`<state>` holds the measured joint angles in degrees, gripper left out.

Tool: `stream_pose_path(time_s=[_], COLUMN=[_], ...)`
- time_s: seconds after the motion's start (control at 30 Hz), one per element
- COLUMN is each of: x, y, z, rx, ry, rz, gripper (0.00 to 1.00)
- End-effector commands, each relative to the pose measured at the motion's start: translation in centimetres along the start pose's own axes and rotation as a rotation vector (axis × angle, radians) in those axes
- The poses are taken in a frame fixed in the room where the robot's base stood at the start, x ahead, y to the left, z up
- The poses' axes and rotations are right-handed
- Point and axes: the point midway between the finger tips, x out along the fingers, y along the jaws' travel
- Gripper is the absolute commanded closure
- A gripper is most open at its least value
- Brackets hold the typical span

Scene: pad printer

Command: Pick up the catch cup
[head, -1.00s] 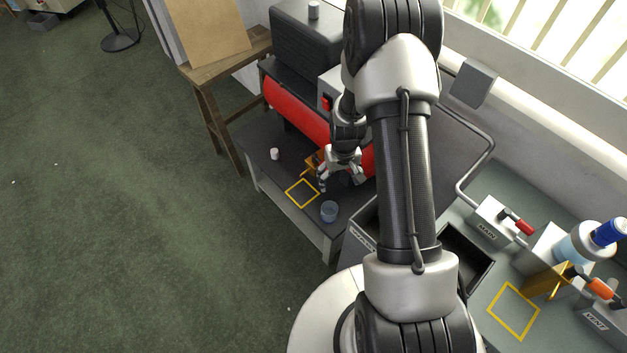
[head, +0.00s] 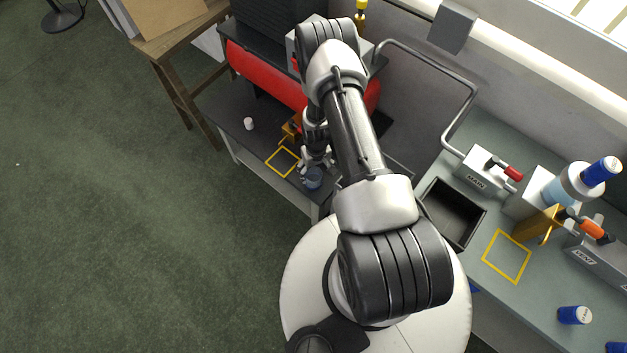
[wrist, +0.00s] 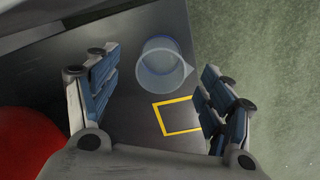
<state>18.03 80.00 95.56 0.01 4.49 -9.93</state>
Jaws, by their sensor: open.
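The catch cup (head: 314,178) is a small translucent blue cup on the low dark shelf, beside the yellow square outline (head: 270,161).
A small white cup (head: 249,124) and a brass bracket (head: 291,128) are nearby. At the right, a bench (head: 478,292) holds a black tray (head: 449,213), valves and blue-capped bottles. Green floor is free at left.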

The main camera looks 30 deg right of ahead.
Motion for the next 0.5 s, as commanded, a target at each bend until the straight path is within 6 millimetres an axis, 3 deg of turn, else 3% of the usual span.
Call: stream_pose_path(time_s=[0.27, 0.5], x=[1.7, 5.4], y=[-0.1, -0.4], z=[-0.1, 0.0], rx=[-0.001, 0.000], ry=[0.001, -0.001], rz=[0.000, 0.000], gripper=[0.26, 0.26])
